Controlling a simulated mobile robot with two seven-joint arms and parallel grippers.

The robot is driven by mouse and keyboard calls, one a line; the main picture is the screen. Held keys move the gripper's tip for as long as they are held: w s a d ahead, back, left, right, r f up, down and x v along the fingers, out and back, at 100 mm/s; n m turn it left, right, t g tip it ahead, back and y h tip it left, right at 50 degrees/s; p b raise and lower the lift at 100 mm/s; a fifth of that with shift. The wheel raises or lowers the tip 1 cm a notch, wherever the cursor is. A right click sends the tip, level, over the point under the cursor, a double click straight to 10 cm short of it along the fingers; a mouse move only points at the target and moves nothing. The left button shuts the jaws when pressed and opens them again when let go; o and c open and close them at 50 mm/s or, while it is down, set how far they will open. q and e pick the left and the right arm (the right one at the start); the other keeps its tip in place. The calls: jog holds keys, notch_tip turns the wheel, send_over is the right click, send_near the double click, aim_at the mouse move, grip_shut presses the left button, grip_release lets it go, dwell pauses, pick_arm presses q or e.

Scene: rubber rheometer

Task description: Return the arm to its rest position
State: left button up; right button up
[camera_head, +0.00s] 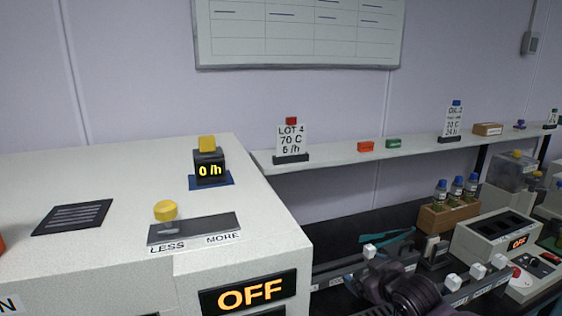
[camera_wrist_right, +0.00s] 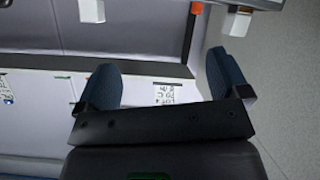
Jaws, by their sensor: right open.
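My right arm reaches in at the bottom right of the head view, low in front of the bench equipment. Its dark gripper (camera_head: 378,250) is partly hard to make out there among rails and white blocks. In the right wrist view, the two blue fingers of this gripper (camera_wrist_right: 163,72) stand wide apart. Nothing is held between them, and a pale surface with a small printed label shows beyond the gap. My left arm and gripper are not in view.
At left stands a white machine (camera_head: 60,180) with an OFF display (camera_head: 247,294) and yellow knob (camera_head: 165,210). A shelf (camera_head: 335,155) carries a LOT 4 sign (camera_head: 291,140). At right are a bottle rack (camera_head: 448,218) and a second OFF device (camera_head: 485,238). White blocks (camera_head: 452,282) sit close by my gripper.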

jog(key=s+d+f+m+h, duration=0.1)
jog(key=s+d+f+m, duration=0.1)
jog(key=s+f, duration=0.4)
jog(key=s+d+f+m+h, duration=0.2)
jog(key=s+f, duration=0.5)
jog(key=s, duration=0.8)
jog(key=s+d+f+m+g+h, duration=0.1)
jog(key=s+d+f+m, duration=0.1)
jog(key=s+f, duration=0.5)
jog(key=s+d, duration=0.1)
jog(key=s, duration=0.3)
jog(key=shift+s+h, duration=0.3)
